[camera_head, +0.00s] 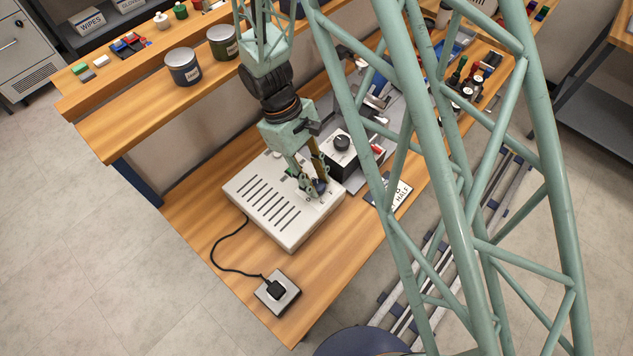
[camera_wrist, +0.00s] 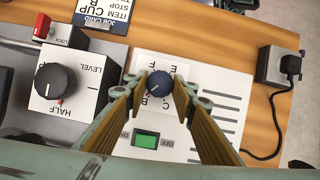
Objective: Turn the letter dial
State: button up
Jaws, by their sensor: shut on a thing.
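The letter dial (camera_wrist: 159,84) is a small dark blue knob on a light panel, ringed by printed letters, of which E, F, C and B are partly readable. In the head view it is a small blue spot (camera_head: 320,186) on the right end of the pale slotted machine (camera_head: 262,207). My gripper (camera_wrist: 161,90) points down at the panel with one fingertip on each side of the knob, shut on it. My gripper (camera_head: 312,188) also shows in the head view, over the panel. The fingers hide some letters, and the dial's pointer is hard to make out.
A box with a black LEVEL knob (camera_wrist: 54,80) and a red-handled lock (camera_wrist: 42,27) stands beside the machine. A green switch (camera_wrist: 147,139) lies close to the dial. A cable runs to a socket box (camera_head: 277,292).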

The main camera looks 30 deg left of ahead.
jog(key=shift+n+t+b, duration=0.3)
jog(key=shift+n+t, duration=0.1)
jog(key=shift+n, duration=0.6)
jog(key=o, duration=0.8)
jog(key=shift+o, duration=0.2)
jog(key=shift+r, duration=0.1)
jog(key=v, duration=1.1)
jog(key=shift+a+r, duration=0.25)
jog(key=shift+r, duration=0.1)
jog(key=shift+s, duration=0.1)
jog(key=shift+r, duration=0.1)
